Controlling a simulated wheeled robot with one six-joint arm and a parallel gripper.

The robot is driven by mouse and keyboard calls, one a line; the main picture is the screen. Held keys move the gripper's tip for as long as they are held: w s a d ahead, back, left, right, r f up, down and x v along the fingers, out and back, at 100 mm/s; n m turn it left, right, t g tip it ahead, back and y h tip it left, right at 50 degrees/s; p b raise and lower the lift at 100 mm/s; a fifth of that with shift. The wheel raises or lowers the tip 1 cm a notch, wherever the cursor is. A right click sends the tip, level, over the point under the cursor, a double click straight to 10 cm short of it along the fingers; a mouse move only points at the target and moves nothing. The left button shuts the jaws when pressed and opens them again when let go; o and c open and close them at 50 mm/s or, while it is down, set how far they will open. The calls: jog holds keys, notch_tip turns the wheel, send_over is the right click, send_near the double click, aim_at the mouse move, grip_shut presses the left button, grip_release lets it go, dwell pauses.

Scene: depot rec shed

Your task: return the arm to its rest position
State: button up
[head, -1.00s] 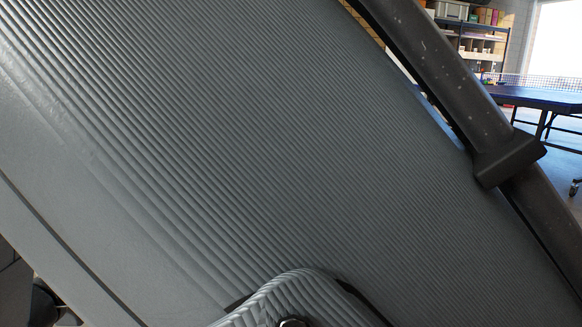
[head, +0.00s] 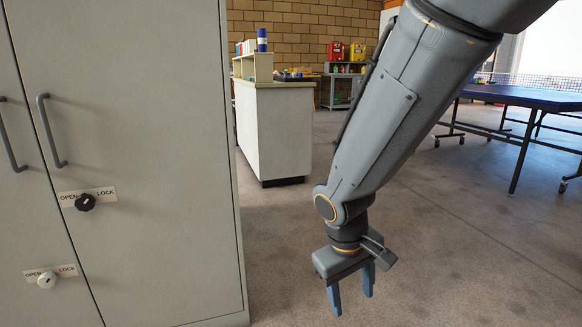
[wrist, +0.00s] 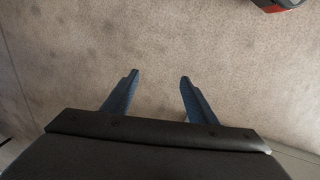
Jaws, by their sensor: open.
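My gripper (head: 352,300) hangs at the end of my arm in the head view, pointing down over the bare floor. Its two blue fingers are apart with nothing between them.
A white counter (head: 275,130) stands behind. A blue table-tennis table (head: 530,97) is at right. The floor (head: 440,240) between is clear.

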jog(key=shift+s+d+r+m+t+y, duration=0.6)
jog(key=shift+s+d+m+y, duration=0.5)
jog(key=shift+d+m, duration=1.8)
jog(key=s+a+r+n+g+y+p, duration=0.1)
jog(key=s+a+r+n+p, duration=0.1)
jog(key=s+a+r+n, duration=0.55)
jog(key=s+a+r+g+p, duration=0.15)
jog(key=s+a+r, duration=0.25)
jog(key=s+a, duration=0.7)
jog(key=d+r+m+p, duration=0.2)
jog(key=d+r+p, duration=0.4)
jog(key=r+p, duration=0.3)
jog(key=d+r+m+h+p, duration=0.1)
jog(key=d+r+p, duration=0.6)
jog(key=p, duration=0.9)
jog(key=w+d+r+m+p, duration=0.1)
jog(key=d+r+m+p, duration=0.2)
jog(key=r+p, duration=0.9)
jog(key=shift+d+r+m+p, duration=0.35)
jog(key=shift+d, duration=1.4)
